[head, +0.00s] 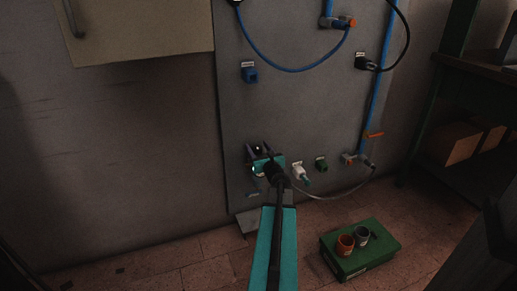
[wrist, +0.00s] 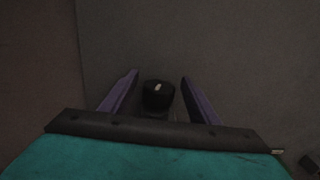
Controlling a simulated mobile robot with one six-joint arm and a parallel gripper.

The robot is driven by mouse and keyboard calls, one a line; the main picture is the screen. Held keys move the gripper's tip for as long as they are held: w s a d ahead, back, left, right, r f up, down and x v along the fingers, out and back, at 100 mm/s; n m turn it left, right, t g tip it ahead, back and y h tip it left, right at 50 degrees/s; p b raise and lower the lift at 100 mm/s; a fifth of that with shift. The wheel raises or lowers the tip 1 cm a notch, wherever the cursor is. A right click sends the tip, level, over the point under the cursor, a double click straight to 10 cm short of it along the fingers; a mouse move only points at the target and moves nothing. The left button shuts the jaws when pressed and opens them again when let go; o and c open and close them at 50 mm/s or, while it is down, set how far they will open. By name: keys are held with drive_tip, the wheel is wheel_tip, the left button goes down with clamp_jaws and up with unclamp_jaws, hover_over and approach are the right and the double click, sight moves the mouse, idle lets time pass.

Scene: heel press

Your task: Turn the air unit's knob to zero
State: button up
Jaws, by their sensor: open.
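The air unit's knob (wrist: 158,95) is dark and round with a small pale mark on its face. In the wrist view it sits between the two purple fingers of my gripper (wrist: 159,84), with a gap on each side. My gripper is open. In the head view my gripper (head: 261,150) is at the lower left of the grey panel (head: 300,110), with a small dark part showing between its fingers. My arm hides much of the air unit there, and I cannot read any scale around the knob.
A white fitting (head: 299,172) and a green one (head: 321,163) sit just right of my gripper. A grey hose (head: 345,190) loops below them. A blue fitting (head: 249,74) is higher up. A green box (head: 360,247) with two cups stands on the tiled floor.

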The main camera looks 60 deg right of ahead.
drive_tip(key=shift+w+d, duration=0.1)
drive_tip(key=shift+w, duration=0.05)
drive_tip(key=c, duration=1)
drive_tip(key=shift+c, duration=0.2)
drive_tip(key=shift+d+r+p, duration=0.15)
drive_tip(key=shift+p, duration=0.45)
drive_tip(key=shift+d+n+t+y+p, duration=0.1)
drive_tip(key=shift+n+t+y+p, duration=0.55)
drive_tip(key=shift+y+p, duration=0.3)
drive_tip(key=shift+n+t+y+p, duration=0.45)
drive_tip(key=shift+n+y+p, duration=0.2)
drive_tip(key=shift+y+p, duration=0.15)
drive_tip(key=shift+y, duration=0.25)
